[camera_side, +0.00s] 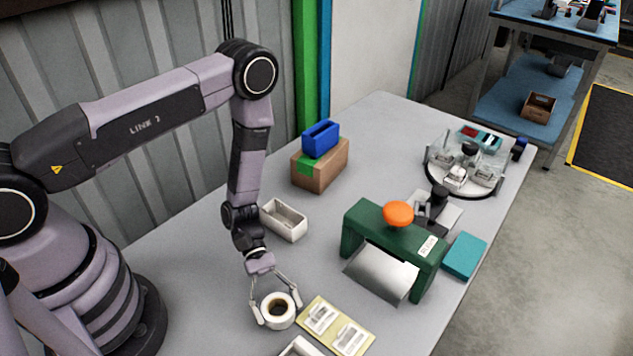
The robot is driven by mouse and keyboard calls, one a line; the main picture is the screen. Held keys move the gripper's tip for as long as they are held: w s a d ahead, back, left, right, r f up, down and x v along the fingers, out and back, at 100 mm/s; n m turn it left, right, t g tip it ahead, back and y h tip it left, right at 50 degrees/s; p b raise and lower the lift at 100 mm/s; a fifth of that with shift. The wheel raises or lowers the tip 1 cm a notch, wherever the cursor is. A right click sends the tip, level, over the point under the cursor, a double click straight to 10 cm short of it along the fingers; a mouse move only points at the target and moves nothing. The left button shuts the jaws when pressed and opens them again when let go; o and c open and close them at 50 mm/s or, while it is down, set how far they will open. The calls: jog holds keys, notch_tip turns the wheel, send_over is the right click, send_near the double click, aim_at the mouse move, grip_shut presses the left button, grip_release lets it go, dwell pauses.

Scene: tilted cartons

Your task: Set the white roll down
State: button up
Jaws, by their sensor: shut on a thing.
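The white roll (276,322) is a short ring with a dark, brownish hole, near the front of the grey table. My gripper (277,313) points down with one finger on the roll's left side and one on its right. It is shut on the roll. The roll looks level and low over the table. I cannot tell from this view whether its underside touches the surface.
A yellow board with white pieces (336,326) lies just right of the roll. A white open box (284,220) stands behind. A green press (394,245) with an orange knob stands to the right. Bare table (205,285) lies to the left.

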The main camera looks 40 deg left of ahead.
jog(key=o, duration=1.2)
jog(key=shift+r, duration=0.15)
jog(key=shift+r, duration=0.35)
jog(key=v, duration=1.2)
jog(key=shift+d+r, duration=0.15)
jog(key=shift+r, duration=0.05)
jog(key=a+r+m+t+y, duration=0.1)
jog(key=a+r+m+y, duration=0.2)
jog(key=r, duration=0.8)
jog(key=a+r+m+t+y, duration=0.1)
jog(key=r+m+y, duration=0.35)
jog(key=r, duration=0.55)
jog(key=s+a+r+m+t+y, duration=0.1)
jog(key=s+a+r+m+t, duration=0.1)
jog(key=s+r+t, duration=0.1)
jog(key=s+a+r+m+t+y, duration=0.2)
jog(key=s+r+t, duration=0.1)
jog(key=s+r, duration=0.2)
jog(key=s+a+r+m+t+y, duration=0.2)
jog(key=s+r+t, duration=0.1)
jog(key=r, duration=0.3)
jog(key=shift+s, duration=0.6)
